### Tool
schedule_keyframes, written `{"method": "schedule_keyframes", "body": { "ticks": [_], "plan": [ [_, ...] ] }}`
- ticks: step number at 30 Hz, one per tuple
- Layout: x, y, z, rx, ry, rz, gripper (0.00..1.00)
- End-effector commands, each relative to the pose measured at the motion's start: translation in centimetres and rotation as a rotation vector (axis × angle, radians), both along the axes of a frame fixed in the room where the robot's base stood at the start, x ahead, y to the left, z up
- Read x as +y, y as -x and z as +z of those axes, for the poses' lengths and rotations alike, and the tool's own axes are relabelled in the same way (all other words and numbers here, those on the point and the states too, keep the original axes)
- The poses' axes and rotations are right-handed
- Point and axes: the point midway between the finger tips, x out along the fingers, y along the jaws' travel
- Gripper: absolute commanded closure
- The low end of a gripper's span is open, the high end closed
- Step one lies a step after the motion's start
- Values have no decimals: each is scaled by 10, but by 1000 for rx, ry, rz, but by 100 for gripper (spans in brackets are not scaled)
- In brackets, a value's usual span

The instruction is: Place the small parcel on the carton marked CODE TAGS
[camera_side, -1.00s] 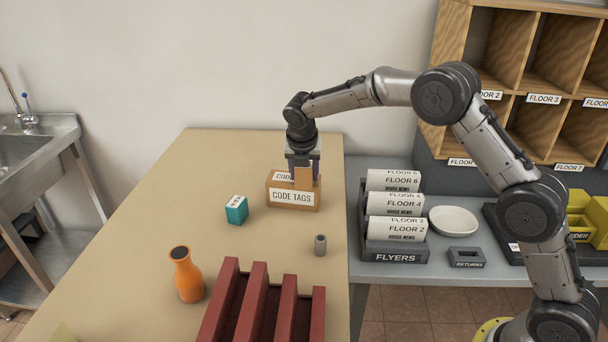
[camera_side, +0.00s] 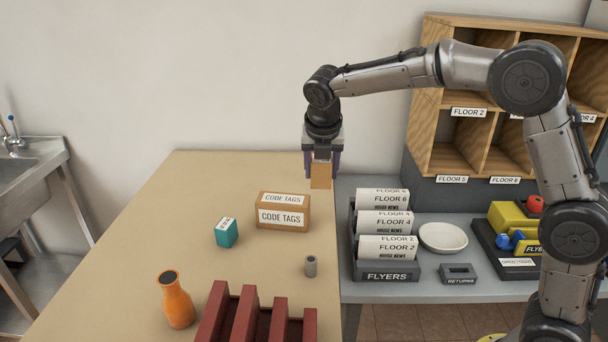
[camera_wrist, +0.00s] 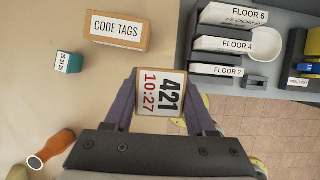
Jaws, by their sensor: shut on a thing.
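My gripper (camera_side: 322,166) is shut on a small brown parcel (camera_side: 321,178). In the wrist view my gripper (camera_wrist: 160,100) has a finger on each side of the parcel (camera_wrist: 161,94), whose white label reads 421 and 10:27. The brown carton marked CODE TAGS (camera_side: 282,219) sits on the tan table, left of and below the held parcel, apart from it. In the wrist view the carton (camera_wrist: 118,32) is at the upper left. Nothing lies on its top, which bears a second label.
A teal box (camera_side: 227,233), an orange bottle (camera_side: 176,301), a grey cylinder (camera_side: 311,266) and a dark red slotted rack (camera_side: 244,318) stand on the table (camera_side: 150,230). To the right are the FLYERS holder (camera_side: 386,276), a white dish (camera_side: 443,237) and wooden pigeonholes (camera_side: 433,120).

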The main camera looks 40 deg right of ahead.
Motion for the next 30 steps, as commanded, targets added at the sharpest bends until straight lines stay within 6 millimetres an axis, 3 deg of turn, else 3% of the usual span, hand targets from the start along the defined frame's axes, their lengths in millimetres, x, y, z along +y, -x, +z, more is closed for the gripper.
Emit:
{"method": "schedule_keyframes", "body": {
  "ticks": [6,11,21,26,30],
  "plan": [
    [0,32,15,-2,1,0,100],
    [0,38,24,-4,1,5,100],
    [0,4,26,-7,0,2,100],
    [0,-14,14,3,1,-1,100],
    [-1,-42,2,1,0,-3,100]
  ]
}}
